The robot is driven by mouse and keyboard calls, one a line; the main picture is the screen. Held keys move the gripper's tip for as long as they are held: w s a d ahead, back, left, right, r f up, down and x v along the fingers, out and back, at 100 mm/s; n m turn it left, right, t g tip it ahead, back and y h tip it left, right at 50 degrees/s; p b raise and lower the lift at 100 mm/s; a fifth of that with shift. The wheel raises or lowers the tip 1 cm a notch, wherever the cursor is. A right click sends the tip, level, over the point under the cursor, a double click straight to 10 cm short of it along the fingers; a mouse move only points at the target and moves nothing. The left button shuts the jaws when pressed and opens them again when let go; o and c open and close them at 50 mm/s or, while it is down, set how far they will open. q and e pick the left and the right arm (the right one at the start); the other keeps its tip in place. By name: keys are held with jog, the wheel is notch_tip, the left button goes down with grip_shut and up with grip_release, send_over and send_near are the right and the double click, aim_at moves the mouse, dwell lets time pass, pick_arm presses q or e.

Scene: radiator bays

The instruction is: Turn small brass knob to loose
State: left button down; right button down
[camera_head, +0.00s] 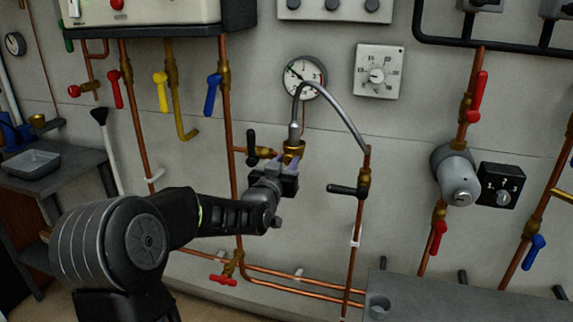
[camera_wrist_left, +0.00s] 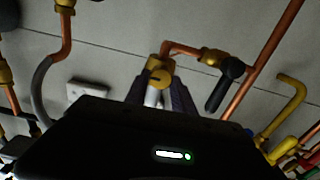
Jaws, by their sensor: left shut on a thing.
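The small brass knob (camera_head: 293,147) sits on a brass fitting at the lower end of the grey braided hose, in front of the wall. It also shows in the left wrist view (camera_wrist_left: 160,77) as a round brass face with a dark slot. My left gripper (camera_head: 290,161) reaches up to it from below. In the left wrist view its two dark fingers (camera_wrist_left: 158,93) stand one on each side of the knob, shut on it. The fingertips partly hide the knob's lower part. My right gripper is in neither view.
A black lever (camera_head: 251,147) is close left of the knob, and another black lever (camera_head: 347,190) is to its right. The grey hose (camera_head: 333,104) arches over to the right pipe. A round gauge (camera_head: 304,77) hangs above. Bare wall lies below right.

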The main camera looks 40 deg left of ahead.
pick_arm(q)
jog(key=shift+f+n+b, duration=0.2)
jog(key=shift+n+b, duration=0.2)
jog(key=shift+b, duration=0.25)
jog(key=n+b, duration=1.1)
jog(key=b, duration=0.4)
jog(key=shift+a+f, duration=0.1)
jog(key=shift+f, duration=0.05)
jog(key=n+b, duration=0.2)
jog(key=n, duration=0.1)
jog(key=shift+n, duration=0.3)
jog(key=n+b, duration=0.2)
jog(key=n, duration=0.2)
jog(key=shift+n, duration=0.3)
jog(key=n+b, duration=0.1)
jog(key=n, duration=0.4)
jog(key=n+b, duration=0.1)
jog(key=n, duration=0.4)
jog(key=shift+n, duration=0.4)
jog(key=n, duration=0.4)
jog(key=shift+n, duration=0.4)
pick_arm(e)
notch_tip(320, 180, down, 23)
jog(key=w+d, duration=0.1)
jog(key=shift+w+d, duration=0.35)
